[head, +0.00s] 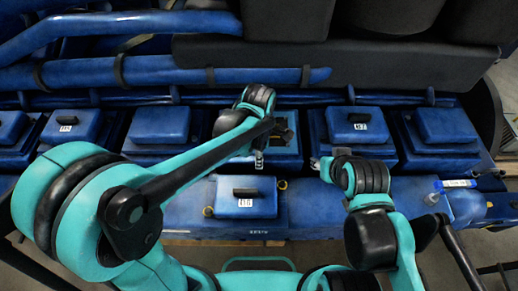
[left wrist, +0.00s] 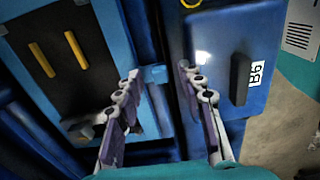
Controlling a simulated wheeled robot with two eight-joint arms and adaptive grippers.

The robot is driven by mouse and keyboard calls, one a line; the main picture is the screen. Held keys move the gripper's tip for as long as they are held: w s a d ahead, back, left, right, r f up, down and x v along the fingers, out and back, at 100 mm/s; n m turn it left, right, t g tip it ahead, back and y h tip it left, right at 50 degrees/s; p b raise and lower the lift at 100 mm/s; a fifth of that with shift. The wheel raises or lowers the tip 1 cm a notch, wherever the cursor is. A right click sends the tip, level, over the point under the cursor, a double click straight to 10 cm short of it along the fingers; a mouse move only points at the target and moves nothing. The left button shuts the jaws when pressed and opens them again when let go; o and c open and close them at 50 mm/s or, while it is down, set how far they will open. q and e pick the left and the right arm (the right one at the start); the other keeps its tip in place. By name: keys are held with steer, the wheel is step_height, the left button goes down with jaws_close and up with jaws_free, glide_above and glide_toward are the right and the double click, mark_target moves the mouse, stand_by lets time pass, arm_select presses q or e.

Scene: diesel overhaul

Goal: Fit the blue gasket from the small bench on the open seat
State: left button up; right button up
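The open seat (head: 284,132) is a dark opening in the blue engine row, partly hidden by my left arm. The left wrist view shows its dark inside (left wrist: 60,70) with two yellow strips and a lighter blue border (left wrist: 155,75). I cannot tell whether that border is the blue gasket; no separate gasket is clearly visible. My left gripper (head: 259,160) hangs between the seat and the small bench (head: 300,212). In the left wrist view its fingers (left wrist: 161,112) are apart with nothing held. My right gripper (head: 318,164) is right of the seat, its fingers too hidden to read.
A blue cover (head: 238,205) with a black handle and white label lies on the small bench, with yellow loops at its sides. Closed covers (head: 160,125) (head: 360,125) flank the seat. Blue pipes run behind.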

arm_select(q)
step_height(320, 180, up, 12)
steer(key=shift+f, duration=0.15)
stand_by(0.6)
